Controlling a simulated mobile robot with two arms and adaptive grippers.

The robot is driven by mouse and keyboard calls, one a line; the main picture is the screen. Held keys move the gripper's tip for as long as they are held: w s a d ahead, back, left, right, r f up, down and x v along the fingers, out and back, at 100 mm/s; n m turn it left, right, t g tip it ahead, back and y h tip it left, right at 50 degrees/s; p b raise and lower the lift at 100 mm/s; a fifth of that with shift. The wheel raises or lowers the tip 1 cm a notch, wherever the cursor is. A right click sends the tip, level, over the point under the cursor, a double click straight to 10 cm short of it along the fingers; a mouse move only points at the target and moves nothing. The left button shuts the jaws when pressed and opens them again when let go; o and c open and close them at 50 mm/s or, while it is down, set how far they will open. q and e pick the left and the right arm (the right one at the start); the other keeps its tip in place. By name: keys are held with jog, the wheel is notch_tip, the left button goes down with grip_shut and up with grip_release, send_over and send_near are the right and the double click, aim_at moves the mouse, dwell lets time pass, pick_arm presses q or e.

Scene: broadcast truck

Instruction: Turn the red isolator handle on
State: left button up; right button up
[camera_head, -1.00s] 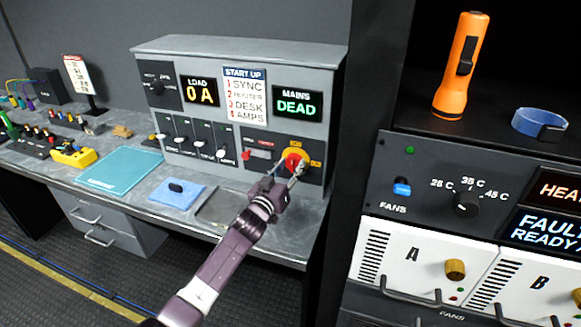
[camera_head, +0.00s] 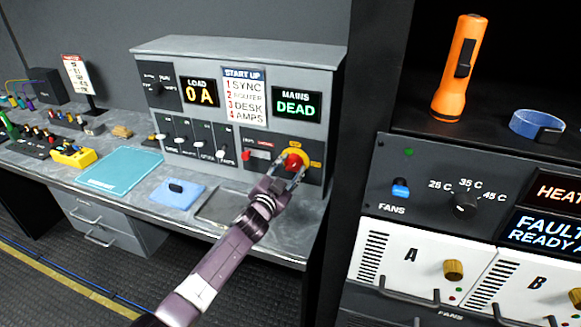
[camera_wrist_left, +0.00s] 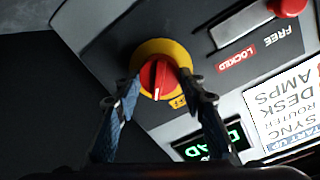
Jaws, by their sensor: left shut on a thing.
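The red isolator handle (camera_head: 293,161) sits on a yellow plate (camera_head: 315,163) at the lower right of the grey panel. In the left wrist view the handle (camera_wrist_left: 157,77) is a round red knob with a white pointer mark, on a round yellow plate (camera_wrist_left: 150,49). My left gripper (camera_head: 292,168) is at the handle, its two fingers on either side of the knob. In the left wrist view the fingers (camera_wrist_left: 158,80) close on the knob. The "MAINS" display (camera_head: 297,104) reads "DEAD". My right gripper is not in view.
Left of the handle is a small red knob (camera_wrist_left: 288,6) by a slot labelled "FREE" and "LOCKED". Several breaker levers (camera_head: 190,142) stand further left. The "LOAD" display (camera_head: 200,91) reads "0 A". A dark rack (camera_head: 400,165) stands close on the right.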

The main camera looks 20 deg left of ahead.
pick_arm(q)
jog(key=m, duration=0.4)
jog(key=m+y, duration=0.1)
jog(key=m, duration=0.3)
jog(key=shift+d+m, duration=0.15)
jog(key=shift+m, duration=0.25)
jog(key=shift+f, duration=0.1)
dwell(0.4)
jog(key=o, duration=1.2)
jog(key=shift+c, duration=0.2)
jog(key=shift+s, duration=0.1)
jog(key=s, duration=1.1)
jog(key=shift+s+a+r, duration=0.2)
jog(key=shift+s+r, duration=0.2)
jog(key=shift+r, duration=0.05)
